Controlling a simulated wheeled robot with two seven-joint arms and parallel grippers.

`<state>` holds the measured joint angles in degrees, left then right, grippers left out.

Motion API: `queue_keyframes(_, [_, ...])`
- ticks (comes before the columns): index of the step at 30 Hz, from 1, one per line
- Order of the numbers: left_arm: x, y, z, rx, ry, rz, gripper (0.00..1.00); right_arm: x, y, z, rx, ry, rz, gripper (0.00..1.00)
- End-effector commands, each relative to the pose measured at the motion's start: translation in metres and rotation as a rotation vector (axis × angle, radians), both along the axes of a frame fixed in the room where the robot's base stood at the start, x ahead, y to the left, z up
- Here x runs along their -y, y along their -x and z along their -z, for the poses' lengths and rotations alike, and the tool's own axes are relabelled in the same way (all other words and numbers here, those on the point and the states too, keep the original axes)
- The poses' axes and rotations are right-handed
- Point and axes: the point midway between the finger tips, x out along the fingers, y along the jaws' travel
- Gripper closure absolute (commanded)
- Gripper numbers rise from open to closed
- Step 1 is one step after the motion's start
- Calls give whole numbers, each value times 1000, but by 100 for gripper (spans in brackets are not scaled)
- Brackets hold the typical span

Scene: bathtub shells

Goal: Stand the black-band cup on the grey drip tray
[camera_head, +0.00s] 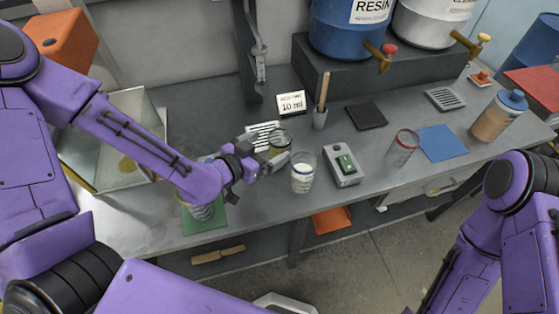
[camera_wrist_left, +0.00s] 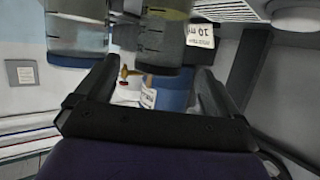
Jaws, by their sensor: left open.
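The black-band cup (camera_head: 281,139) is a clear cup with a dark band, standing on the grey bench just beyond my left gripper. It also shows in the left wrist view (camera_wrist_left: 163,35), ahead of the fingertips. My left gripper (camera_head: 270,163) is open, its fingers partly hiding the cup's lower part; I cannot tell whether they touch it. Another grey slotted tray (camera_head: 445,99) lies at the far right; I cannot tell for sure which is the drip tray. My right gripper is out of view.
A blue-band cup (camera_head: 303,176) stands close right of my left gripper. A grey device (camera_head: 343,166), a red-band cup (camera_head: 401,149), a blue mat (camera_head: 440,143) and a bottle (camera_head: 497,117) stand further right. A "10 ml" card (camera_head: 291,103) and a stick holder (camera_head: 320,118) stand behind.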

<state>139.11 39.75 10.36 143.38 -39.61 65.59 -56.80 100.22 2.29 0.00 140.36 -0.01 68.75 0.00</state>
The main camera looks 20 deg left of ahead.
Motion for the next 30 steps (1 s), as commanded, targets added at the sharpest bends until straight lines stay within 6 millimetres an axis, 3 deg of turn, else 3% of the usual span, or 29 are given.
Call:
queue_keyframes(1, [1,-2,6,3,1,1,4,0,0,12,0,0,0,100])
queue_keyframes(3, [2,-4,3,1,2,0,4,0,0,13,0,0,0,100])
queue_keyframes(13, [19,-44,10,-4,2,-3,4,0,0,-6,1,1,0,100])
queue_keyframes(21, [21,-50,14,-1,3,-4,4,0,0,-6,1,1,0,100])
queue_keyframes(22, [21,-50,14,-1,3,-4,7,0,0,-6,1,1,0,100])
queue_keyframes(27, [21,-50,14,-1,3,-4,63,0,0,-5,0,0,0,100])
queue_keyframes(30, [21,-50,14,-1,3,-4,89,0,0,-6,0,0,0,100])
